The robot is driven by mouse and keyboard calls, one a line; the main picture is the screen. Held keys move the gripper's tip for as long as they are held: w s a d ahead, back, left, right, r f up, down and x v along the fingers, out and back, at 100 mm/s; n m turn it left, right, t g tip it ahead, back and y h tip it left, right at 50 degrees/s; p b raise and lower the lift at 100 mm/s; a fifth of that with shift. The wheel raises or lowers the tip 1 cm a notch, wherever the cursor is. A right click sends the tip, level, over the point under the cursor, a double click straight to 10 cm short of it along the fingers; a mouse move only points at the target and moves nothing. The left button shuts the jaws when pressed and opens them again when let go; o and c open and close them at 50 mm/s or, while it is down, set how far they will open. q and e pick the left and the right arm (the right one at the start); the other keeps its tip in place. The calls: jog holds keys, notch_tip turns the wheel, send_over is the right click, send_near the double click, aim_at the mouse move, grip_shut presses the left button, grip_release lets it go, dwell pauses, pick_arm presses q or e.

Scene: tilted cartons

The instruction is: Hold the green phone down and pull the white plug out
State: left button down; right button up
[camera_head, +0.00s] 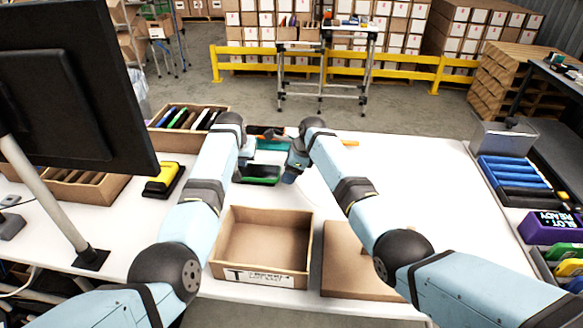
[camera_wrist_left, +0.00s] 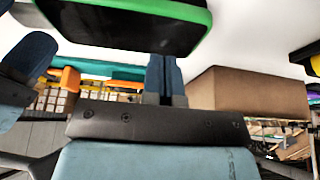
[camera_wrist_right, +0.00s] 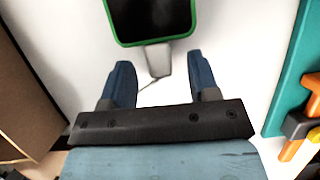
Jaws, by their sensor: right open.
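The green phone (camera_head: 258,174), dark-faced with a green rim, lies on the white table between my grippers. It also shows at the top of the left wrist view (camera_wrist_left: 130,22) and the right wrist view (camera_wrist_right: 150,18). The pale grey-white plug (camera_wrist_right: 158,60) sits at the phone's edge, with a thin cable trailing from it. My right gripper (camera_wrist_right: 161,80) is open, with its fingers on either side just short of the plug. My left gripper (camera_wrist_left: 164,72) is shut and empty, its fingertips close to the phone's edge; I cannot tell whether they touch it.
An open cardboard box (camera_head: 228,262) and a flat brown carton (camera_head: 352,272) stand at the front. A teal item (camera_head: 273,145) and orange-handled tools (camera_wrist_right: 311,97) lie beyond the phone. A yellow-black device (camera_head: 163,180) is left.

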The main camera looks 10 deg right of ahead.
jog(key=c, duration=1)
pick_arm(q)
jog(key=shift+f, duration=0.95)
jog(key=shift+s+f, duration=0.15)
pick_arm(e)
jog(key=shift+s+d+r, duration=0.1)
jog(key=shift+s+d, duration=0.2)
jog(key=shift+d, duration=0.6)
jog(key=shift+s+d, duration=0.25)
jog(key=shift+d, duration=0.65)
jog(key=shift+s+d, duration=0.15)
jog(key=shift+d, duration=0.5)
